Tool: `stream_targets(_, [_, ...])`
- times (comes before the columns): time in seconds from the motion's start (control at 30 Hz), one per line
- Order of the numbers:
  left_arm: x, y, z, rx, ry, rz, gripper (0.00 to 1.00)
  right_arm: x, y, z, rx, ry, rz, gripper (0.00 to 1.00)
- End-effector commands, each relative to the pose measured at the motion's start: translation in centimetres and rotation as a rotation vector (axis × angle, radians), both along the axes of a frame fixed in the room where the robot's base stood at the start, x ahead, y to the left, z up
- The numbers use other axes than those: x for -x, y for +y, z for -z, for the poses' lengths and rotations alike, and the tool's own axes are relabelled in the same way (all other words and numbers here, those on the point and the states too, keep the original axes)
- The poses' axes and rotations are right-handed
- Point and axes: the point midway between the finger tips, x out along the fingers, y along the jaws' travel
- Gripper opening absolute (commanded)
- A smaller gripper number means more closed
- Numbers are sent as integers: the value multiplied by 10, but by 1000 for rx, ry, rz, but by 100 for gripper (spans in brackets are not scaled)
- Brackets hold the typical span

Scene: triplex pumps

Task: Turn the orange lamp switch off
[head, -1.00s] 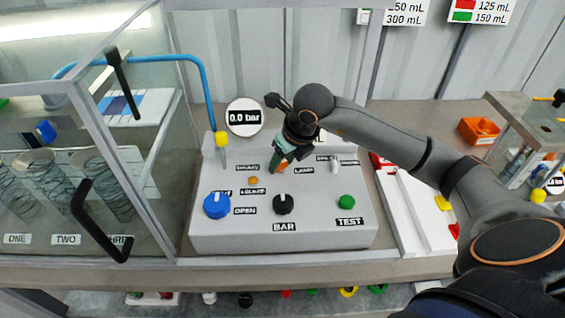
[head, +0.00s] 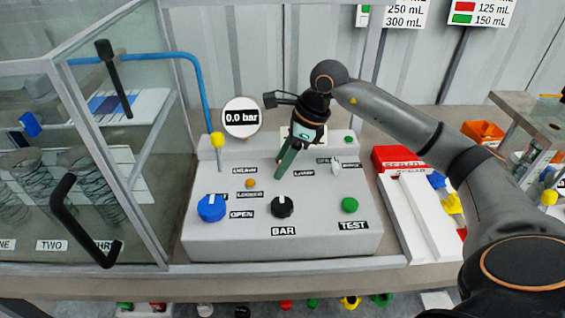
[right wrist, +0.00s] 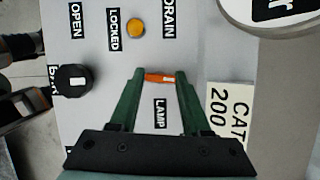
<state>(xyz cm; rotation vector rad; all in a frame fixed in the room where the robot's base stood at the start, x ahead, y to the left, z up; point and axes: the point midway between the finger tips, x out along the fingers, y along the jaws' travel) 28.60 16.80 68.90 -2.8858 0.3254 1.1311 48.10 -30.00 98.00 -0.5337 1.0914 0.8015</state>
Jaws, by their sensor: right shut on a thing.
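The orange lamp switch (right wrist: 160,77) is on the sloped grey panel (head: 225,245), beside the LAMP label (right wrist: 160,113) in the right wrist view. My right gripper (right wrist: 160,76) has its two green fingers on either side of the switch, shut on it. In the head view the right gripper (head: 281,174) reaches down to the panel from the upper right, and its fingers hide most of the switch.
The panel also bears a blue knob (head: 211,208), a black BAR knob (head: 282,207), a green TEST button (head: 349,205), a small orange LOCKED light (head: 250,183) and a white switch (head: 336,165). A glass enclosure stands left; a white tray (head: 408,215) lies right.

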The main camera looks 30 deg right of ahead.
Motion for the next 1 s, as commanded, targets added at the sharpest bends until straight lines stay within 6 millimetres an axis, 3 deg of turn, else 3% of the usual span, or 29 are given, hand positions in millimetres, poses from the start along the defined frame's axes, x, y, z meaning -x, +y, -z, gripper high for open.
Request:
stream_targets(0.3, [0, 0, 1, 0, 0, 0, 50, -1, -1, -1, 1, -3, -107, 0])
stream_targets(0.8, [0, 0, 1, 0, -1, 0, 50, -1, -1, -1, 1, -4, -126, 0])
stream_targets(0.83, [0, 0, 1, 0, -1, 0, 50, -1, -1, -1, 1, -5, -126, 50])
stream_targets(1.0, [0, 0, 1, 0, -1, 0, 50, -1, -1, -1, 1, -3, -125, 69])
